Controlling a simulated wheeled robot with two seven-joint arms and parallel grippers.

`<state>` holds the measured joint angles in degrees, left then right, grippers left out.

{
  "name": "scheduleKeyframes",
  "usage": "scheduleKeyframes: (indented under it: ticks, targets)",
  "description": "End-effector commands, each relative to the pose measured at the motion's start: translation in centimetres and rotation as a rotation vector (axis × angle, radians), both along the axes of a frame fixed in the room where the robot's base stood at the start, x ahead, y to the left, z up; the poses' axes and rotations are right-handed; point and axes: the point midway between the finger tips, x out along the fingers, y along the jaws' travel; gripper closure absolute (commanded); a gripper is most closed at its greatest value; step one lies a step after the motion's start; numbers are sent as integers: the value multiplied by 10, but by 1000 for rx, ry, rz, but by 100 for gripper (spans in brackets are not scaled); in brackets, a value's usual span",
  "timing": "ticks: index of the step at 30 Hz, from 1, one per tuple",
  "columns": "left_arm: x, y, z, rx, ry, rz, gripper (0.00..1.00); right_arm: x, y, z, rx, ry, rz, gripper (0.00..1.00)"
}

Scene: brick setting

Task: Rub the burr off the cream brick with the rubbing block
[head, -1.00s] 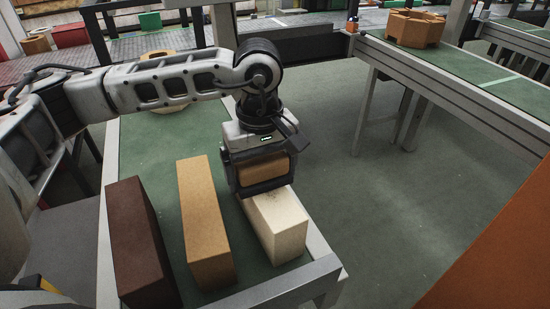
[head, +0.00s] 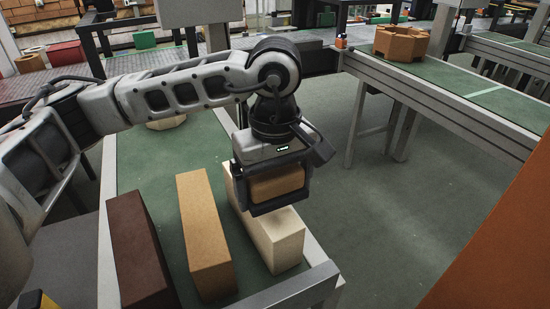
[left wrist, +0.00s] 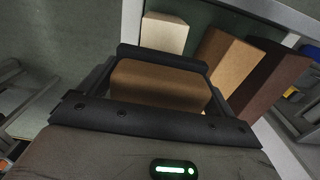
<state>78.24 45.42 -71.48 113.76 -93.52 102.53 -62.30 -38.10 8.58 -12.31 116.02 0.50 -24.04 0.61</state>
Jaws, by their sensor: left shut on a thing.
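The cream brick (head: 275,235) lies on the green-topped table, rightmost of three bricks in the head view. My left gripper (head: 276,190) is shut on a brown block, the rubbing block (head: 277,184), and holds it over the far part of the cream brick. I cannot tell whether the block touches the brick. In the left wrist view the rubbing block (left wrist: 160,85) sits between the jaws, with the cream brick (left wrist: 165,33) beyond it. The burr cannot be made out. My right gripper is not in view.
A tan brick (head: 204,235) and a dark brown brick (head: 138,255) lie to the left of the cream brick. The table has a raised grey metal edge (head: 290,291). A second green-topped table (head: 470,95) at the right carries an orange-brown hollow block (head: 401,43).

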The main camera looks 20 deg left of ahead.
Motion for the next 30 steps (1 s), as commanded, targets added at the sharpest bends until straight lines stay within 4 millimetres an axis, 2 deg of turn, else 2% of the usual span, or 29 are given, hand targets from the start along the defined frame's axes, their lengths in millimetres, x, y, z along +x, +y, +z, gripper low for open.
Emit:
scheduleKeyframes:
  ticks: [1,12,30]
  targets:
    - [0,0,8,0,-2,0,46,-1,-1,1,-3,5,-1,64]
    - [0,1,39,0,-2,2,46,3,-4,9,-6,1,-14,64]
    - [0,1,41,0,-2,3,46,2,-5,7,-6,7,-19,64]
